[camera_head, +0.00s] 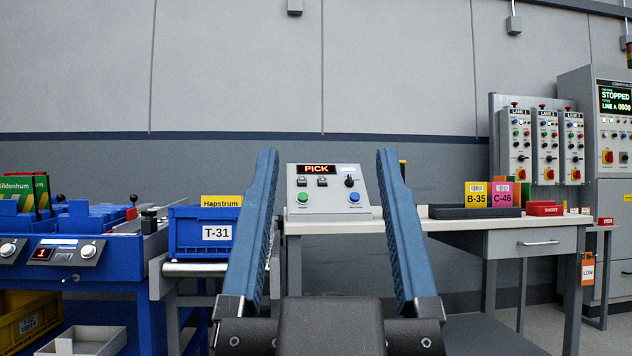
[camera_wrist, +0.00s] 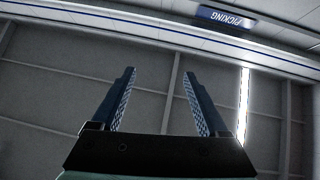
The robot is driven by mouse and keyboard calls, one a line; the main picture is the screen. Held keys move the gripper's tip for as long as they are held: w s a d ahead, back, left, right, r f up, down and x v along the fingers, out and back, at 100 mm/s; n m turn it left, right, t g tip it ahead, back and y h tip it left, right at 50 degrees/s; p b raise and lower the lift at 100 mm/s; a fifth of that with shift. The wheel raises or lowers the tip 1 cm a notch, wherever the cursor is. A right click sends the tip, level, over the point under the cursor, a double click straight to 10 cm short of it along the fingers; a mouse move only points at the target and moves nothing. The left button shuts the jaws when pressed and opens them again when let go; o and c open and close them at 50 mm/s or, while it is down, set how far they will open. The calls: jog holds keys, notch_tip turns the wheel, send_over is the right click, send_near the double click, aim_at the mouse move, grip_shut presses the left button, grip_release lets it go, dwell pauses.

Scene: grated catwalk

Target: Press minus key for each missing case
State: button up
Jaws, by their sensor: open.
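My gripper (camera_head: 327,152) is open and empty, its two blue fingers pointing up in the middle of the head view. It also shows open in the wrist view (camera_wrist: 159,72), against the ceiling. A display (camera_head: 44,253) reading a red 1 sits on the front of the blue bench at the left, between two round silver keys, a left key (camera_head: 8,250) and a right key (camera_head: 88,251). Their markings are too small to read. A blue tote (camera_head: 190,233) labelled T-31, under a yellow Hapstrum sign, stands right of that bench. Its contents are hidden.
A grey PICK console (camera_head: 318,206) with switches and green and blue buttons stands behind my fingers. Yellow B-35 (camera_head: 476,194) and pink C-46 (camera_head: 501,194) cards stand on the right table (camera_head: 450,224). Green Gildenhum packs (camera_head: 18,190) stand at the left. Line control boxes hang at the right.

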jog(key=shift+c, duration=0.3)
grip_shut()
dwell(1.3)
